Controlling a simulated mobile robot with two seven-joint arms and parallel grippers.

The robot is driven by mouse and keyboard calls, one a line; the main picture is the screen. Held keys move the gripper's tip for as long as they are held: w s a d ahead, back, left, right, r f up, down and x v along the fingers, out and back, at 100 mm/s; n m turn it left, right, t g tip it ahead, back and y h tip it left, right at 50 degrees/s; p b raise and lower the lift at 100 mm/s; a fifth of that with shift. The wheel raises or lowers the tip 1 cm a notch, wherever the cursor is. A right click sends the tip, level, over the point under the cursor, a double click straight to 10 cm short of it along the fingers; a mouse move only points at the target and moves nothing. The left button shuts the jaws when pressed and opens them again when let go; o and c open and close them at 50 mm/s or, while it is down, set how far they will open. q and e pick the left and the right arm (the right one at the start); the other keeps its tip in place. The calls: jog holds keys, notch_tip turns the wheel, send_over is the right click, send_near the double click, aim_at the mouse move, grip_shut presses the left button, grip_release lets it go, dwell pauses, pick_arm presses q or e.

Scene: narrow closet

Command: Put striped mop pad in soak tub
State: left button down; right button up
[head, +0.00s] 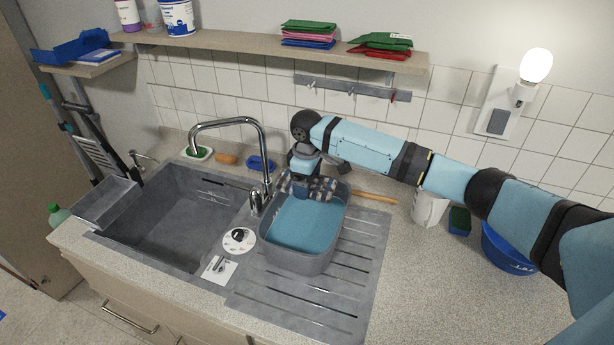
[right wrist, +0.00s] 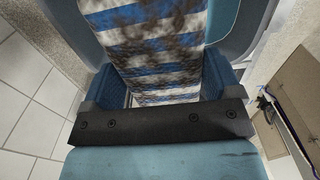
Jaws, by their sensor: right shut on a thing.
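The striped mop pad (head: 322,187) is blue and white with dark brown stains. It is at the far end of the grey soak tub (head: 288,262), which holds blue liquid and stands on the drainboard. My right gripper (head: 302,178) reaches in from the right and is shut on the pad, over the far part of the tub. In the right wrist view the pad (right wrist: 155,45) lies between the two blue fingers (right wrist: 165,85). I cannot tell whether the pad touches the liquid. My left gripper is not in view.
The tap (head: 266,150) stands close to the tub's left side, beside the empty sink (head: 170,220). A wooden handle (head: 375,197), a white jug (head: 429,208), a sponge (head: 459,220) and a blue bowl (head: 505,248) are on the right. A shelf (head: 250,46) runs above.

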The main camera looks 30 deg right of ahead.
pick_arm(q)
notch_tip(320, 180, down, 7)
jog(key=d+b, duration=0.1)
jog(key=b, duration=0.7)
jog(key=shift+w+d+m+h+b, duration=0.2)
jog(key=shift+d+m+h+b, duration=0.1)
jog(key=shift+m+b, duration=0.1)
pick_arm(e)
notch_tip(320, 180, down, 10)
jog(key=shift+r, duration=0.15)
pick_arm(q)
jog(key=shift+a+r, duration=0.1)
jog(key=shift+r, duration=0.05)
pick_arm(e)
jog(key=shift+r, duration=0.1)
jog(key=o, duration=0.7)
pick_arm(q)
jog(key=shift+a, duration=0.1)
pick_arm(e)
jog(key=shift+o, duration=0.2)
